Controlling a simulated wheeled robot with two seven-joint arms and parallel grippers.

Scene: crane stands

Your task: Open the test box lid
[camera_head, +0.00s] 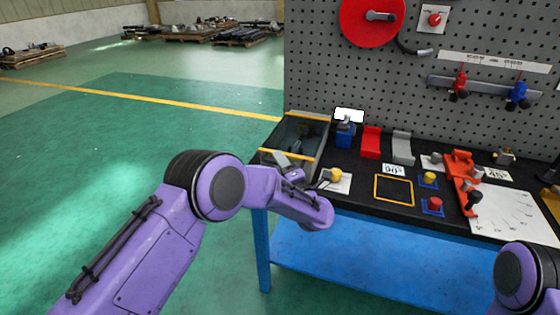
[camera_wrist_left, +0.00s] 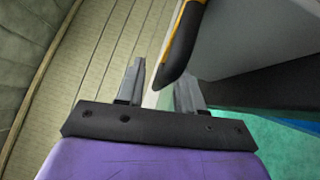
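The test box (camera_head: 321,148) stands at the left end of the bench. Its dark, see-through-looking lid (camera_head: 304,132) has yellow strips along its far and near edges and looks shut. My left gripper (camera_head: 288,160) is at the near edge of the box. In the left wrist view its two grey fingers (camera_wrist_left: 160,84) are apart. A black rounded bar with a yellow stripe (camera_wrist_left: 182,48) reaches down between the fingertips; contact with either finger cannot be told. My right gripper is out of view; only part of that arm shows at lower right.
A yellow knob (camera_head: 335,174) is close right of my left gripper. Behind it are a blue block (camera_head: 345,136), red holder (camera_head: 371,142) and grey holder (camera_head: 402,148). A pegboard (camera_head: 330,60) rises behind the bench. Open green floor lies left.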

